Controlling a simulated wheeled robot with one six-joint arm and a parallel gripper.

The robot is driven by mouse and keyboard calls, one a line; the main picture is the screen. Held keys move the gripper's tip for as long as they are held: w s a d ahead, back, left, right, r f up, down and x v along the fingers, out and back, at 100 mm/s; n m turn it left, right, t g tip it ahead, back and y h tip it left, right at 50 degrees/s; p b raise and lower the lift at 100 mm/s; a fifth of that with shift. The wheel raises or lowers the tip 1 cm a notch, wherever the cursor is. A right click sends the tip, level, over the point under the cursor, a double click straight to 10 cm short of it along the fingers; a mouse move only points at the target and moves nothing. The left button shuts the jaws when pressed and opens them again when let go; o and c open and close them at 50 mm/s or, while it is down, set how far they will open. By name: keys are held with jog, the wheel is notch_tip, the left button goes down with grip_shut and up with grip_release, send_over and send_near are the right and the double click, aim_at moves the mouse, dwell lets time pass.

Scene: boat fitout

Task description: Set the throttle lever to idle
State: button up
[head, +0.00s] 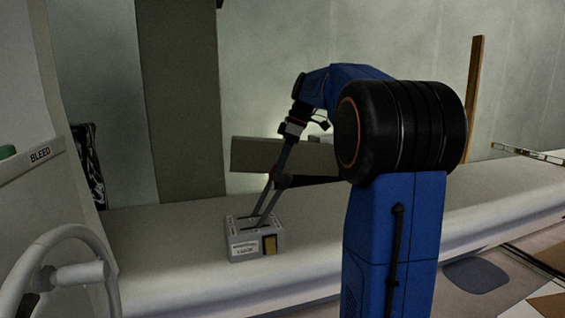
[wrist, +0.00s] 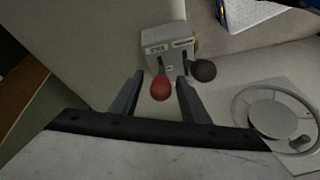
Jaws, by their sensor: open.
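A grey control box (head: 243,247) sits on the pale bench, with two dark levers rising from its top and leaning to the right in the head view. In the wrist view the box (wrist: 168,40) carries a red-knobbed lever (wrist: 160,88) and a black-knobbed lever (wrist: 203,70). The labels are too small to read, so I cannot tell which is the throttle. My gripper (wrist: 160,76) is open, its fingers on either side of the red knob. The black knob is outside the right finger. I cannot tell whether a finger touches the red knob. In the head view my gripper (head: 284,176) is at the lever tops.
A grey steering wheel (head: 62,275) stands at the lower left, beside a panel marked BLEED (head: 40,155). A long grey beam (head: 262,155) lies behind the levers. A spirit level (head: 530,154) lies at the far right. The bench left of the box is clear.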

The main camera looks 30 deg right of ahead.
jog(key=v, duration=1.7)
jog(key=shift+r, duration=0.1)
jog(key=s+a+f+m+t+h, duration=0.1)
jog(key=s+a+f+m, duration=0.2)
jog(key=s+a+f, duration=0.4)
jog(key=s+a+f+m+h, duration=0.15)
jog(key=s+a+f, duration=0.3)
jog(key=a, duration=0.45)
jog(key=s+a+f+m+t+h, duration=0.1)
jog(key=s+a+f+m, duration=0.1)
jog(key=s+f, duration=0.6)
jog(key=s+a+f+m+t, duration=0.1)
jog(key=s+a+f+m, duration=0.2)
jog(key=f, duration=1.4)
jog(key=s+a, duration=0.2)
jog(key=s, duration=0.3)
jog(key=shift+s+a+m+t+h, duration=0.2)
jog(key=shift+s+m+t+h, duration=0.1)
jog(key=shift+m+h, duration=0.05)
